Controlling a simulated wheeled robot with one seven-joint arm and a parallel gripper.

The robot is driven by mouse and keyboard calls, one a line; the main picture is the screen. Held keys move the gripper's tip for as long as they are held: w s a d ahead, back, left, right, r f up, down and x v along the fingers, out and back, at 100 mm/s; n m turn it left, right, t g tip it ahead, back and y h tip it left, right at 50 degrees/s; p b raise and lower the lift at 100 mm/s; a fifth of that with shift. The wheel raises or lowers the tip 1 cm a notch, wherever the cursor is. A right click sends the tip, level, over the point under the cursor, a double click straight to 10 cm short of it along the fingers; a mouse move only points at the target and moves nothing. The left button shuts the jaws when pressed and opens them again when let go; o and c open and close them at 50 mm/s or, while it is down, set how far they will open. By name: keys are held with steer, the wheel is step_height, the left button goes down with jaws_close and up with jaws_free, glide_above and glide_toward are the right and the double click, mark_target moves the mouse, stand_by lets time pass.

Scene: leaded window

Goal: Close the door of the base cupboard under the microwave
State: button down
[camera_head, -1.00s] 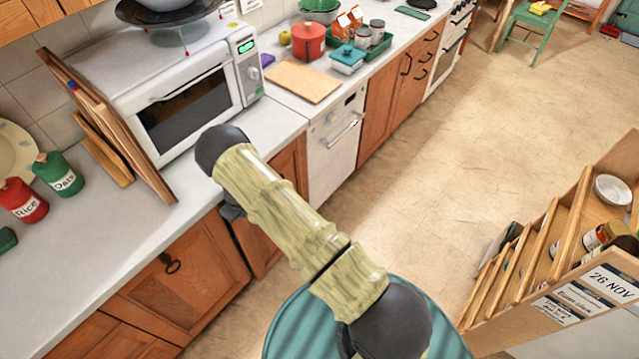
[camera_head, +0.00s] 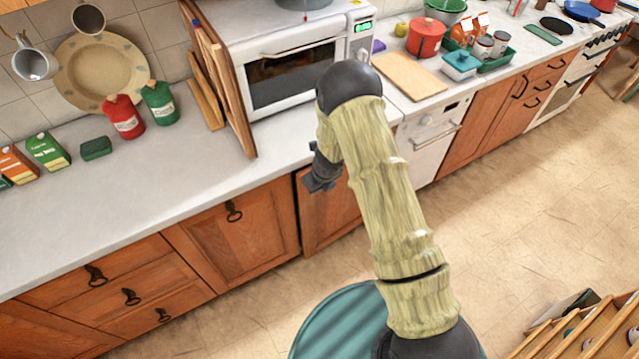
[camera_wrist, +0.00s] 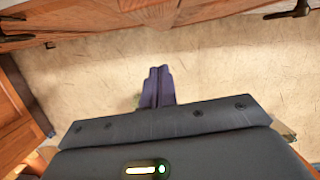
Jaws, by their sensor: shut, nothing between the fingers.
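The base cupboard door (camera_head: 325,218) under the microwave (camera_head: 292,78) is brown wood, partly hidden behind my arm. A dark gap shows along its left edge, so it looks slightly ajar; how far I cannot tell. My gripper (camera_head: 319,183) is in front of its upper part, below the counter edge; touching or apart is unclear. In the wrist view my gripper (camera_wrist: 157,85) is shut and empty, with floor behind its fingers. A wooden panel (camera_wrist: 15,120) stands at the left there, at an angle to the fronts along the top; which door it is I cannot tell.
A closed cupboard with a ring handle (camera_head: 233,212) and drawers (camera_head: 130,297) lie to the left. The white dishwasher (camera_head: 430,140) is to the right. A wooden rack (camera_head: 590,330) stands at lower right. The floor (camera_head: 520,200) between is clear.

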steer(key=shift+v, duration=1.75)
steer(key=shift+w, duration=0.2)
steer(key=s+d+r+n, duration=0.4)
steer(key=r+n, duration=0.3)
steer(key=r, duration=0.1)
steer(key=s+d+r+n, duration=0.3)
steer(key=r+n, duration=0.3)
steer(key=r, duration=0.2)
steer(key=s+d+r+n, duration=0.4)
steer(key=s+n, duration=0.3)
steer(key=n, duration=0.1)
steer(key=s+d+r+n+h, duration=0.1)
steer(key=s+d+r+n, duration=0.3)
steer(key=s+n, duration=0.3)
steer(key=shift+d+r+n+h, duration=0.3)
steer(key=shift+r+n, duration=0.1)
steer(key=shift+r, duration=0.2)
steer(key=shift+s, duration=0.1)
